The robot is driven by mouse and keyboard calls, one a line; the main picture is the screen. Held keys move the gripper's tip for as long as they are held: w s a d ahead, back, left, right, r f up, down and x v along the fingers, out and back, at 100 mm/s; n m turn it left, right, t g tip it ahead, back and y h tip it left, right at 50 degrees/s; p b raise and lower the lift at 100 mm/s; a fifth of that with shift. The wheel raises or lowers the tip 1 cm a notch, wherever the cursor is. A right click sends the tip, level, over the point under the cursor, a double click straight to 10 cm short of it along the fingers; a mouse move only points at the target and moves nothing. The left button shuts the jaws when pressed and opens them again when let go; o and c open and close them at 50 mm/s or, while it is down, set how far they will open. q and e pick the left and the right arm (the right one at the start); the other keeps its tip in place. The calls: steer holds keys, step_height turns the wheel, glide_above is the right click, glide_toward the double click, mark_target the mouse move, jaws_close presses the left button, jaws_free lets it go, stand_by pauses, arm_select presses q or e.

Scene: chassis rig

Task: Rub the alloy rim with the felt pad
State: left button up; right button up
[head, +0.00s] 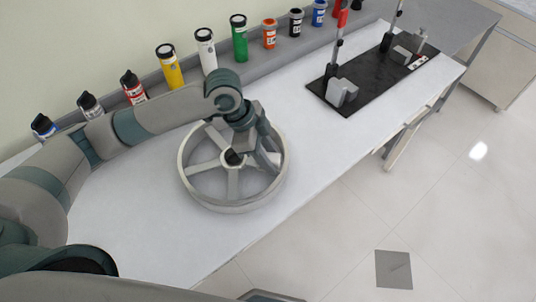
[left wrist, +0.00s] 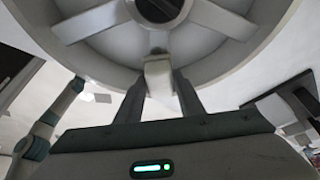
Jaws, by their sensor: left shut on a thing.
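The alloy rim (head: 232,207), a grey wheel with several spokes and a dark hub, lies flat on the white table in the head view. In the left wrist view the rim (left wrist: 262,62) fills the upper part. My left gripper (head: 268,158) is over the right part of the rim, beside the hub. In the left wrist view the gripper (left wrist: 160,90) is shut on a small pale block, which looks like the felt pad (left wrist: 158,79). The pad is in front of a spoke; I cannot tell whether it touches.
Several coloured bottles, including a green one (head: 239,40), stand on a ledge along the back. A black mat (head: 372,76) with clamp-like fixtures lies at the table's far right. The white table (head: 300,125) is clear between rim and mat. Its front edge drops to a tiled floor.

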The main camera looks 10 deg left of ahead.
mark_target(255, 162)
arm_select(q)
steer(key=shift+s, duration=0.1)
steer(key=shift+f, duration=0.15)
steer(key=shift+a+p, duration=0.1)
steer(key=shift+p, duration=0.2)
steer(key=shift+a+p, duration=0.55)
steer(key=shift+a, duration=1.3)
steer(key=shift+r+p, duration=0.2)
steer(key=shift+p, duration=0.15)
